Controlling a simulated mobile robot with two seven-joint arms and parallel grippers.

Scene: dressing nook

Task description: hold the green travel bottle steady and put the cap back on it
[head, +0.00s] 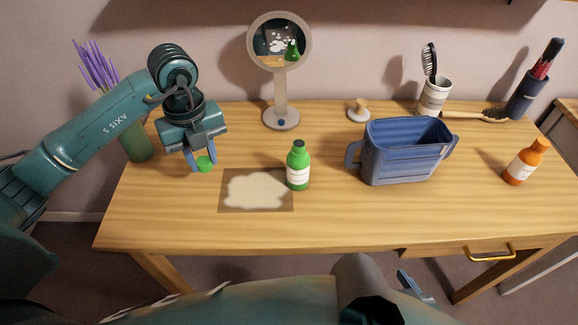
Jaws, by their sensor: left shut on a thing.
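The green travel bottle (298,172) stands upright on the dressing table, left of the blue bag, with a white label and a dark top. My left gripper (203,167) is left of the bottle, above the table, and is shut on a small round green cap (205,164). The cap is apart from the bottle. Part of what looks like my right gripper (415,287) shows at the bottom, in front of the table edge; its jaws are not clear.
A brown mat (228,206) with a cream patch lies left of the bottle. A round mirror (281,116) stands behind. The blue bag (403,160) is to the right, an orange bottle (523,164) farther right. A vase (136,142) stands at the left end.

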